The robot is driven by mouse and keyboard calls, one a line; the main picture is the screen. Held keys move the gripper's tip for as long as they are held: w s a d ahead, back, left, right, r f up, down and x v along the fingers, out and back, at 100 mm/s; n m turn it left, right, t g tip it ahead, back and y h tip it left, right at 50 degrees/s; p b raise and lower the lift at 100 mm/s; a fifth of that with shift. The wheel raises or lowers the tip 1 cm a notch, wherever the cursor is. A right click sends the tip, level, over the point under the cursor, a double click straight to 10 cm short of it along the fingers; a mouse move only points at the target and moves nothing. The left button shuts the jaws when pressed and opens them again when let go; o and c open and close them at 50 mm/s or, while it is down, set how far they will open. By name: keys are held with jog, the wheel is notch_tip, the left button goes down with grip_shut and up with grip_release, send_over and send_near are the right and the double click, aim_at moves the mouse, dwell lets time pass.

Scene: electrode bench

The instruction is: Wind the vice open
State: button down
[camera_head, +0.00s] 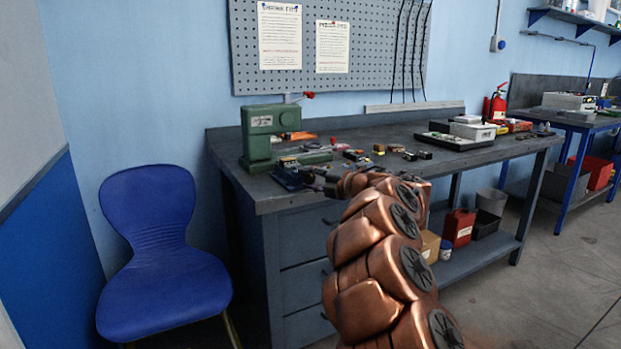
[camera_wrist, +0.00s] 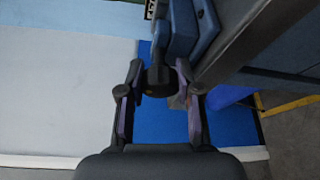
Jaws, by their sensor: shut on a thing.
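The blue vice (camera_head: 288,176) sits at the front left edge of the bench. It is small in the head view, and it also shows in the wrist view (camera_wrist: 183,35) at the top. A dark rounded handle part (camera_wrist: 158,82) of the vice sticks out from it between my fingers. My gripper (camera_wrist: 158,70) is shut on this part, with one finger on each side. In the head view my gripper (camera_head: 322,180) is beside the vice, and its fingers are too small to tell apart. The jaw gap of the vice cannot be made out.
A green machine (camera_head: 270,132) stands just behind the vice. Several small parts and a black tray (camera_head: 455,141) lie farther right on the bench (camera_head: 350,193). A blue chair (camera_head: 150,215) stands left of the bench. Open floor lies at the front right.

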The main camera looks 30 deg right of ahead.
jog(key=shift+n, duration=0.4)
jog(key=c, duration=0.8)
grip_release()
jog(key=shift+o, duration=0.2)
jog(key=shift+s, duration=0.1)
jog(key=v, duration=1.2)
jog(key=shift+a+r, duration=0.1)
jog(key=shift+a, duration=0.05)
